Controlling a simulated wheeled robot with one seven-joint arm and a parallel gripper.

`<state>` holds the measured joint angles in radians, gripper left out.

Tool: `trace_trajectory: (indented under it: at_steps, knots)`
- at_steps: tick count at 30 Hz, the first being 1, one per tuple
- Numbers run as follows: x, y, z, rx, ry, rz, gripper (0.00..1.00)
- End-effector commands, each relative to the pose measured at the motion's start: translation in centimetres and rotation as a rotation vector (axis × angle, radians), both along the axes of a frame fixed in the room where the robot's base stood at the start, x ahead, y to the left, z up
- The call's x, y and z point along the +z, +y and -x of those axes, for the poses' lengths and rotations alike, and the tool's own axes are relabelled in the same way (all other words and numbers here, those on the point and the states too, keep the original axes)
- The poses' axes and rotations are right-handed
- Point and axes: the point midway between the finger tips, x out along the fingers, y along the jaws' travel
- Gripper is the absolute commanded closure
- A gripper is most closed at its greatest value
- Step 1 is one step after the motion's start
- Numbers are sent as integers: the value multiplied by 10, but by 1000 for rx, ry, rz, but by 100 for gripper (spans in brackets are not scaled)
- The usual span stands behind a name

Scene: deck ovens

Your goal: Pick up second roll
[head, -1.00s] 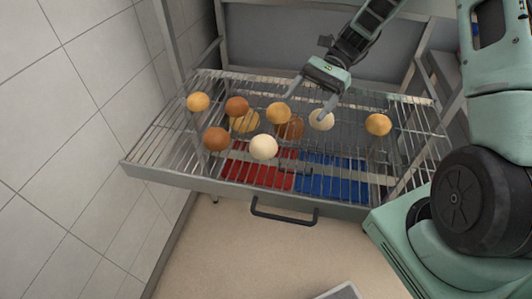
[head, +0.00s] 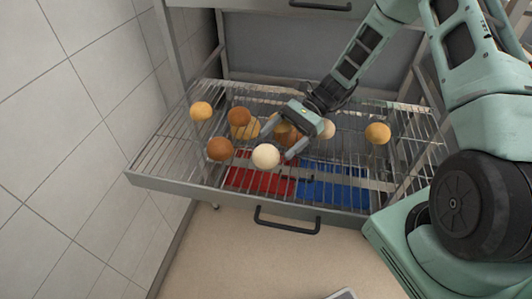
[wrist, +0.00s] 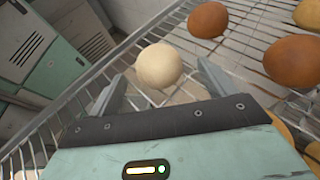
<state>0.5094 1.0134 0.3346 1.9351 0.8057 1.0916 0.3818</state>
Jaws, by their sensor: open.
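A pale cream roll (head: 266,157) lies on the wire rack (head: 160,160) near its front edge. In the wrist view this pale roll (wrist: 159,66) sits just beyond and between my open fingers, with no clear contact. My gripper (head: 280,145) is open and empty, reaching down from the back right. Another pale roll (head: 328,129) lies behind the gripper and is partly hidden by it. A darker roll (head: 220,149) lies left of the front pale roll; it is brown in the wrist view.
Other tan and brown rolls lie around: one at the left (head: 201,111), one behind (head: 238,117), one at the right (head: 378,133). Red (head: 258,180) and blue (head: 333,184) panels show beneath the wires. The rack's front bar has a black handle (head: 287,221).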

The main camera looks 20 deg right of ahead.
Motion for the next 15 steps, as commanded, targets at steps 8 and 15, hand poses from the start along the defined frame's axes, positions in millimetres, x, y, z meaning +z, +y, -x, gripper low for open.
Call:
trace_trajectory:
  at_steps: [8,15]
  knots:
    - [-8,25,10,3,3,-1,17]
    - [-20,47,16,1,0,0,17]
